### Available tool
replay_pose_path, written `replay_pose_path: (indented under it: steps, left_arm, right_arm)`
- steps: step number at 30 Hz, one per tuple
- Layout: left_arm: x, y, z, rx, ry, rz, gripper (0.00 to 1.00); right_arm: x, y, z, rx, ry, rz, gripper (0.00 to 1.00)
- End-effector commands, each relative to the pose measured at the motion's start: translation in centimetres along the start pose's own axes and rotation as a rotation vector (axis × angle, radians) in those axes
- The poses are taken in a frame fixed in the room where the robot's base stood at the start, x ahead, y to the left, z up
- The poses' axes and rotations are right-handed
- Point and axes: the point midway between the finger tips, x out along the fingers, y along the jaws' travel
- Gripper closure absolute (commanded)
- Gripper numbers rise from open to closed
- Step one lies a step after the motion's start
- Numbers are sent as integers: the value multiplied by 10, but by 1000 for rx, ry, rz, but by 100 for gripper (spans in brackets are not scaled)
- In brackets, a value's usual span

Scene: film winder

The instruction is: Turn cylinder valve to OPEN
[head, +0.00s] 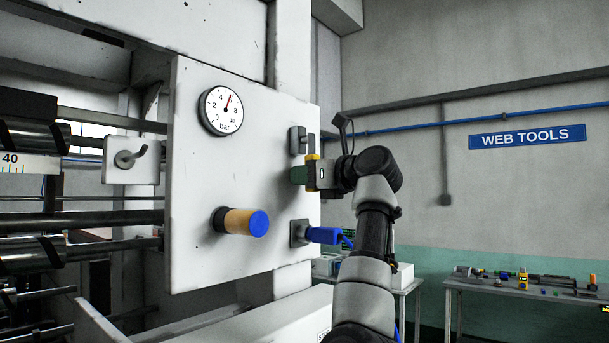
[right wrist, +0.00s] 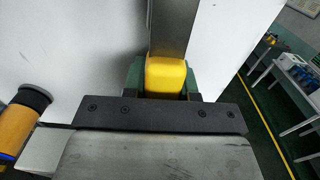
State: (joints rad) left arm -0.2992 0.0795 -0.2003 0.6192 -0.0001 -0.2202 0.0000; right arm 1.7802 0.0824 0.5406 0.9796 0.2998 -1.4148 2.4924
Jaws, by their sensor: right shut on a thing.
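On the white panel (head: 250,170) a grey valve body (head: 296,141) carries a flat metal lever with a yellow end (head: 313,157). In the right wrist view the metal lever (right wrist: 168,28) runs up from the yellow end (right wrist: 166,75). My right gripper (head: 302,175) is shut on the yellow end, with green finger pads (right wrist: 133,78) on either side. The lever hangs down from the valve body. No OPEN mark or valve label is readable. My left gripper is not in view.
A gauge (head: 221,110) in bar sits upper left on the panel. Below are a tan knob with a blue cap (head: 258,223) and a blue handle (head: 323,235) close under my right gripper. Rollers (head: 35,250) stand left. A tool table (head: 520,290) stands back right.

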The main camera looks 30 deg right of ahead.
Motion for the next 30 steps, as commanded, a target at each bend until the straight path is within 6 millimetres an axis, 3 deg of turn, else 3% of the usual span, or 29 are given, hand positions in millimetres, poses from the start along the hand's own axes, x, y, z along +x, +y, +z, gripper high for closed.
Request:
replay_pose_path:
  steps: [19, 20, 24, 30]
  left_arm:
    - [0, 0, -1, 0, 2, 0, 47]
    - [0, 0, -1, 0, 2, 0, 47]
    - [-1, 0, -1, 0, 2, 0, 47]
    - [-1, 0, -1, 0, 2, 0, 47]
  right_arm:
    - [2, -1, -5, 51, 12, 7, 100]
    - [2, -1, -5, 51, 12, 7, 68]
    - [2, -1, -4, 49, 8, 5, 47]
    - [1, -1, -2, 46, 5, 3, 47]
